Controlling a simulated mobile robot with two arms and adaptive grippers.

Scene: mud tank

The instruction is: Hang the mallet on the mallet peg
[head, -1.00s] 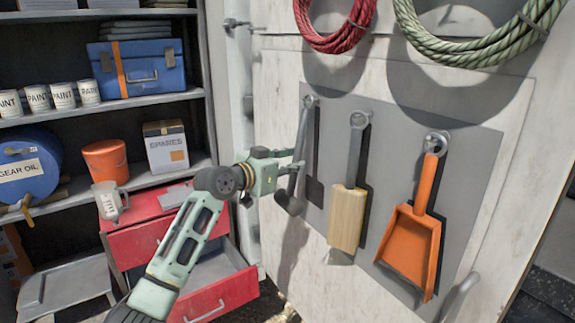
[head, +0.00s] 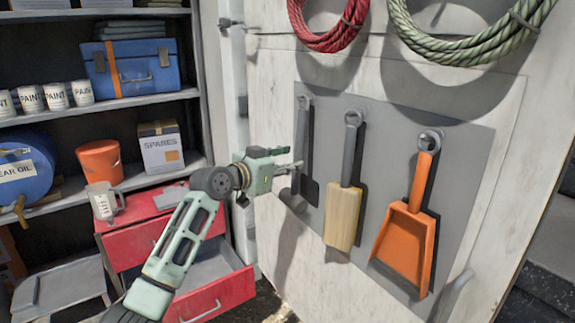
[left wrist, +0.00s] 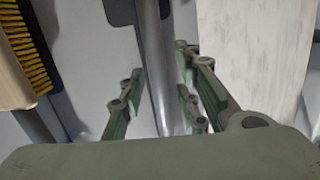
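The mallet (head: 303,132) has a long grey handle and a dark head low down, and hangs head down in front of the door's grey panel. Its upper end is at the leftmost peg (head: 307,100); I cannot tell if it is fully seated there. My left gripper (head: 297,165) is at the lower handle, just above the head. A dark mallet outline shows on the panel, slightly right of the head. My right gripper is out of view.
A wood-backed brush (head: 343,217) and an orange dustpan (head: 405,240) hang to the right, the brush close by. An open red drawer (head: 215,295) stands low at left, beside shelves (head: 130,103).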

